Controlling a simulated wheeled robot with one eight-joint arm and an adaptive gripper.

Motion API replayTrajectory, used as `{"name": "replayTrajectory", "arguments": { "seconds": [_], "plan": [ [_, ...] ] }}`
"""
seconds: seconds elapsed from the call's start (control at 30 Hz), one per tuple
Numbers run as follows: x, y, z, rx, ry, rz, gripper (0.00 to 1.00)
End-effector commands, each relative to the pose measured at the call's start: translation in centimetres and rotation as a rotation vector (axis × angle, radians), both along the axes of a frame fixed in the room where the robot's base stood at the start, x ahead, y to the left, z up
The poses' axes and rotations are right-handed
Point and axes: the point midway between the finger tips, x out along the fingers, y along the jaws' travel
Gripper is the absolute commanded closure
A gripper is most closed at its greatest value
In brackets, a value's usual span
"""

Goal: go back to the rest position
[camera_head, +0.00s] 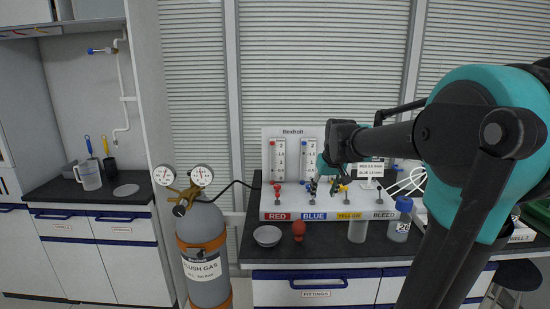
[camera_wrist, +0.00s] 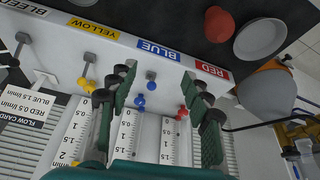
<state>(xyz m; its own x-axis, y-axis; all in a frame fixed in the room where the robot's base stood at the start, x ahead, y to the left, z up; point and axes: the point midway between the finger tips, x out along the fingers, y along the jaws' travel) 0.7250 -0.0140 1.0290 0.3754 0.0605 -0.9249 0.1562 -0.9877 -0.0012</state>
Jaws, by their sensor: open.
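My gripper (camera_head: 322,180) is in front of the white Bexholt panel (camera_head: 293,137), above the label shelf. In the wrist view my gripper (camera_wrist: 162,88) is open, with its dark green-backed fingers apart and nothing held between them. Blue knobs (camera_wrist: 140,101) and a red knob (camera_wrist: 182,113) show beyond and between the fingers, seen upside down. My arm reaches in from the right of the head view and covers part of the panel. Whether a finger touches a knob I cannot tell.
A grey flush gas cylinder (camera_head: 207,248) with two gauges stands left of the bench. A bowl (camera_head: 267,236), a red bulb-like object (camera_head: 299,231) and a blue-capped bottle (camera_head: 400,222) stand near the shelf. A flow card (camera_head: 370,169) is on the panel's right.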

Motion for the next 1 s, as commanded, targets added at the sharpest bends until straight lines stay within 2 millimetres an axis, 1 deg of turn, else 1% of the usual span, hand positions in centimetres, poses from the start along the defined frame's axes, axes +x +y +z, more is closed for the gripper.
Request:
{"name": "replayTrajectory", "arguments": {
  "seconds": [0.17, 0.27, 0.37, 0.47, 0.5, 0.57, 0.6, 0.7, 0.8, 0.83, 0.9, 1.0],
  "plan": [
    [-2.8, -0.4, -2.8, 0.001, 0.003, -0.021, 0.51],
    [-4.9, -0.8, -4.9, 0.0, 0.005, -0.036, 0.51],
    [-7.5, -1.1, -7.3, 0.0, 0.007, -0.055, 0.51],
    [-10.9, -1.5, -10.2, 0.0, 0.01, -0.077, 0.51],
    [-12.6, -1.7, -11.6, 0.0, 0.012, -0.088, 0.51],
    [-15.2, -2.0, -13.7, 0.001, 0.014, -0.105, 0.51],
    [-16.9, -2.1, -15.1, 0.001, 0.015, -0.115, 0.51],
    [-20.4, -2.4, -17.7, 0.001, 0.018, -0.139, 0.51],
    [-22.6, -2.6, -19.3, 0.001, 0.02, -0.152, 0.51],
    [-23.0, -2.6, -19.6, 0.001, 0.02, -0.154, 0.51],
    [-23.5, -2.7, -19.9, 0.001, 0.02, -0.159, 0.51],
    [-23.7, -2.7, -20.0, 0.001, 0.02, -0.159, 0.51]
  ]
}}
